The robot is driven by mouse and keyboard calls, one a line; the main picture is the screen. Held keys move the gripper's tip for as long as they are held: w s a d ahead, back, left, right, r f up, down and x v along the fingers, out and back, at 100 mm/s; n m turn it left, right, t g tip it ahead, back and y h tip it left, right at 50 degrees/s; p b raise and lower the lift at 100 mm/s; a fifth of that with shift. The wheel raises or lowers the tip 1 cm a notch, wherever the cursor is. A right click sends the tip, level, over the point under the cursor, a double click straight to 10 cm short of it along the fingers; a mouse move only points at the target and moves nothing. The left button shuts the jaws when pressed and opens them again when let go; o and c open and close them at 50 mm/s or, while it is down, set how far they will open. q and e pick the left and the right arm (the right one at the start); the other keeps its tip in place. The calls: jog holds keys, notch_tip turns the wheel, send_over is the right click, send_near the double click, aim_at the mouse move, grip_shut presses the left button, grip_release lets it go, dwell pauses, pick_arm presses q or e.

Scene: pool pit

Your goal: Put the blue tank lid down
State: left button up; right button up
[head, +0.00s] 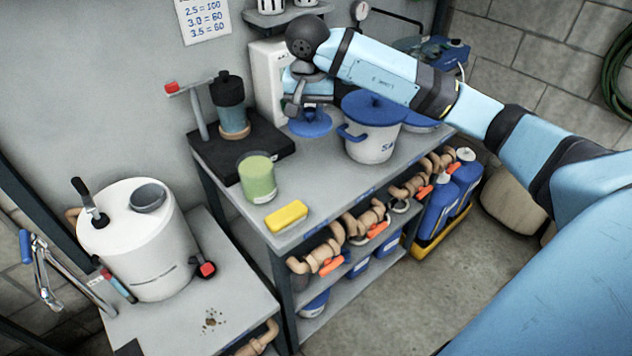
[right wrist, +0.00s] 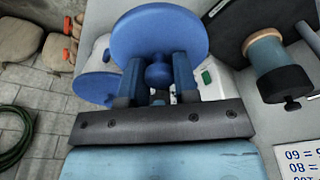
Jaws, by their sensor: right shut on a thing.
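The blue tank lid (head: 310,125) is a round disc with a knob, low over the back of the grey bench top (head: 330,180). My right gripper (head: 307,106) is above it, pointing down. In the right wrist view the two fingers (right wrist: 158,78) are shut on the knob of the lid (right wrist: 150,32). I cannot tell whether the lid touches the bench. A white tank (head: 150,255) with a round grey opening (head: 148,198) on top stands on the lower table at left. My left gripper is not in view.
A white bucket with a blue lid (head: 370,145) stands just right of the held lid. A dark-topped cylinder (head: 228,95) on a black base is to the left. A green jar (head: 257,178) and yellow sponge (head: 286,216) are in front. The bench middle is bare.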

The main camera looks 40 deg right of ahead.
jog(key=p, duration=0.1)
send_over(312, 185)
jog(key=f, duration=1.5)
jog(key=shift+s+a, duration=0.2)
jog(key=shift+s, duration=0.05)
notch_tip(312, 185, down, 4)
jog(key=shift+f, duration=0.45)
jog(key=o, duration=0.9)
